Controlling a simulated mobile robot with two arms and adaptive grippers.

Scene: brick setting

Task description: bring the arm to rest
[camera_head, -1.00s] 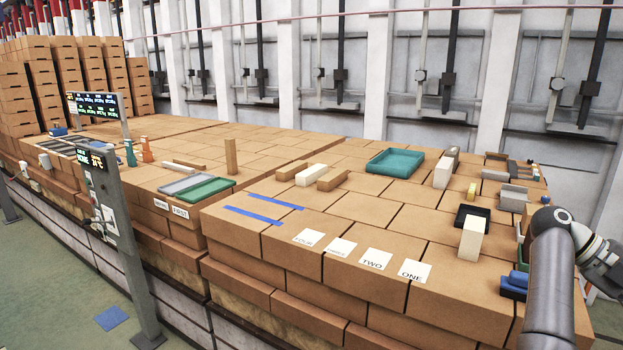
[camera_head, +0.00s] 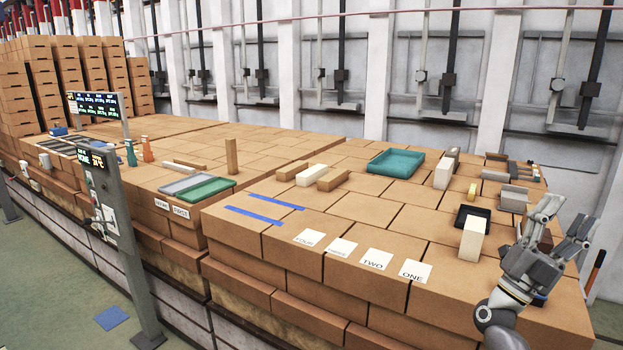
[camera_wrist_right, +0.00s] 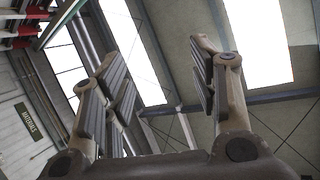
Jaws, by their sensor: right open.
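My right gripper (camera_head: 566,222) is at the right edge of the brick-topped table in the head view. It points up, its fingers are spread apart, and nothing is between them. In the right wrist view the open fingers (camera_wrist_right: 160,85) frame only the roof and skylights. My right forearm comes in from the lower right below it. My left gripper is not in view.
Near my right gripper stand a cream block (camera_head: 472,240), a black tray (camera_head: 487,213) and grey holders (camera_head: 513,198). A teal tray (camera_head: 377,163) lies farther back. Cards (camera_head: 376,259) lie along the front edge.

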